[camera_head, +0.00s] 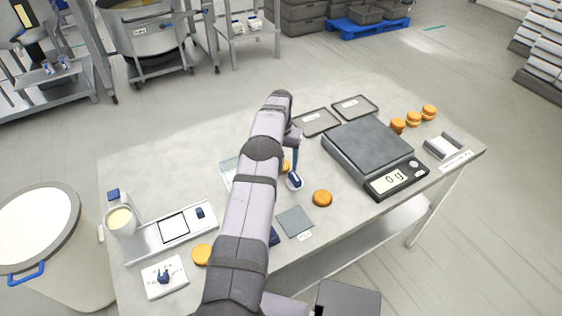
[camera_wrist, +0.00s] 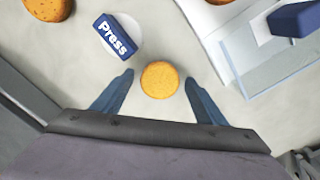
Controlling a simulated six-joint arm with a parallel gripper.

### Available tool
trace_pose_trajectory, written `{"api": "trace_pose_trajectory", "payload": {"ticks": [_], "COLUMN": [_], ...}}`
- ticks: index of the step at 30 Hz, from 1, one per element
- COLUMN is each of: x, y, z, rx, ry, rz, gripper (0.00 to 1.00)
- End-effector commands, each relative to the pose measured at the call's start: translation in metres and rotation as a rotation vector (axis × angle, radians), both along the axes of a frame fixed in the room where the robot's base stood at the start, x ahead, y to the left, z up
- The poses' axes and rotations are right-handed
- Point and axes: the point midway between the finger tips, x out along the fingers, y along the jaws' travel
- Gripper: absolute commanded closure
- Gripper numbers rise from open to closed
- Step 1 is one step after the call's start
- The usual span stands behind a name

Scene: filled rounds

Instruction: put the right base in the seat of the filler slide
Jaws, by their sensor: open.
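A round orange-brown base (camera_wrist: 160,79) lies on the table between the fingertips of my gripper (camera_wrist: 160,76), with a gap on both sides. My gripper is open. In the head view this base (camera_head: 286,167) is partly behind my arm. Another base (camera_head: 322,198) lies right of it and shows at the wrist view's top left (camera_wrist: 48,8). A further base (camera_head: 203,254) lies at the front left. The filler slide (camera_head: 150,240) is a metal rail at the left, with a black-edged square seat (camera_head: 173,228) that looks empty and a filler cup (camera_head: 120,221).
A blue-and-white press (camera_wrist: 116,36) stands close beside my gripper. A clear-walled tray (camera_wrist: 235,50) is on the other side. A scale (camera_head: 368,148) reading 0 g stands at right. Filled rounds (camera_head: 413,119) stand behind it. A grey square mat (camera_head: 295,222) lies near the front.

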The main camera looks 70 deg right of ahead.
Motion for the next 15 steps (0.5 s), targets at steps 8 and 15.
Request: {"api": "trace_pose_trajectory", "payload": {"ticks": [8, 15], "x": [0.000, 0.000], "y": [-0.001, -0.001], "z": [0.008, 0.043], "rx": [-0.002, -0.005], "ry": [0.000, -0.001], "rz": [0.000, 0.000], "gripper": [0.34, 0.34]}}
